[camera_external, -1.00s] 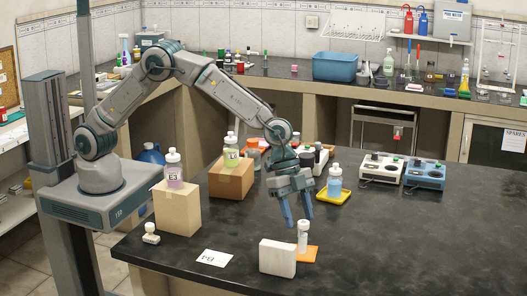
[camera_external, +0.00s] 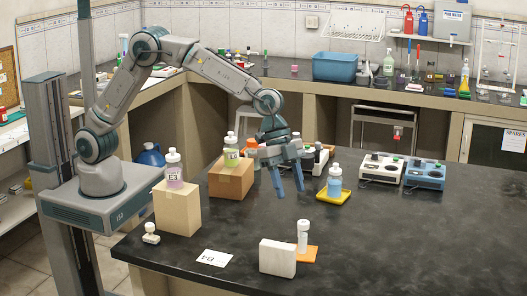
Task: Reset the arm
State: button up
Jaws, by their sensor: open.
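My gripper (camera_external: 290,191) is open and empty, with its blue fingers pointing down above the dark bench top (camera_external: 400,235). My arm is raised and bent, reaching from the base at the left over the cardboard boxes. Nothing is between the fingers. The gripper body partly hides the bottles behind it.
A white block (camera_external: 277,257) stands in front of the orange mat. A blue bottle (camera_external: 334,181) stands on a yellow tray (camera_external: 333,198) right of the gripper. Cardboard boxes (camera_external: 177,209) (camera_external: 231,180) with bottles on top are at the left.

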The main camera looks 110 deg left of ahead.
jog(key=s+r+n+p, duration=0.2)
jog(key=s+r+p, duration=0.1)
jog(key=s+r, duration=0.8)
jog(key=s+a+r+n+y+p, duration=0.1)
jog(key=s+r+n+p, duration=0.1)
jog(key=s, duration=1.2)
jog(key=s+a+r+n+y+p, duration=0.1)
jog(key=s+r, duration=0.4)
jog(key=s, duration=1)
jog(key=a+n+p, duration=0.1)
jog(key=p, duration=0.1)
jog(key=shift+r+n+y+p, duration=0.3)
jog(key=shift+p, duration=0.1)
jog(key=shift+a, duration=0.1)
